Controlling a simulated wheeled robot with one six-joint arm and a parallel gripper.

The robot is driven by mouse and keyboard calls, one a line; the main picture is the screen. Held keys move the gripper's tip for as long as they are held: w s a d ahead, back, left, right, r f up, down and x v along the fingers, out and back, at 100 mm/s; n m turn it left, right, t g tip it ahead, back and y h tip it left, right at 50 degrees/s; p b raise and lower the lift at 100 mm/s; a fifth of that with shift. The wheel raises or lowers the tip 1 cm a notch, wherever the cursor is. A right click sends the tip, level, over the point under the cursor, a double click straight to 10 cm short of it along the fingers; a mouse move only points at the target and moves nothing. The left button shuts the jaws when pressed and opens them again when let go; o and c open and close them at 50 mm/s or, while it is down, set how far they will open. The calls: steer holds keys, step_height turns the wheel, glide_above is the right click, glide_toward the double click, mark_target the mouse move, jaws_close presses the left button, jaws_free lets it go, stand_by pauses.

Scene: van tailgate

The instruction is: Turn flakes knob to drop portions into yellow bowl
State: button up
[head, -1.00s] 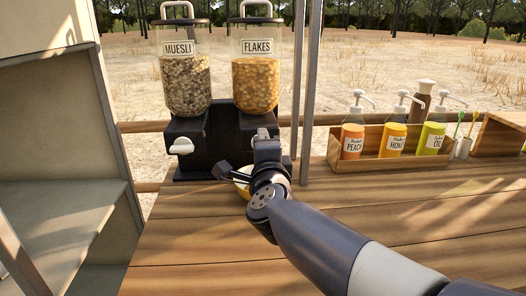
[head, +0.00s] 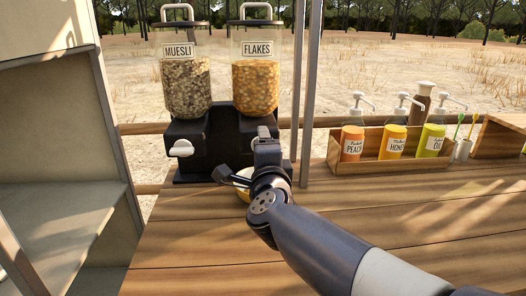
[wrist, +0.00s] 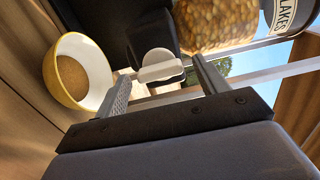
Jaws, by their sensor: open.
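The flakes dispenser (head: 256,85) stands right of the muesli one on a shared black base. Its white knob (wrist: 160,66) shows in the wrist view between the fingers of my gripper (wrist: 160,90), which is open. I cannot tell whether either finger touches the knob. In the head view my gripper hides this knob. The yellow bowl (head: 243,193) sits on the counter below the flakes outlet, partly hidden by my wrist. In the wrist view the bowl (wrist: 60,85) is yellow outside, white inside, with a brownish inner bottom; I cannot tell whether that is flakes.
The muesli dispenser (head: 187,88) and its white knob (head: 181,149) are on the left. A grey post (head: 310,95) stands close to the right. A wooden box (head: 388,165) with pump bottles is further right. The counter front is clear.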

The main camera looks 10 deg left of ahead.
steer(key=p+v, duration=0.2)
steer(key=v, duration=0.8)
steer(key=shift+s, duration=0.15)
steer(key=shift+c, duration=0.2)
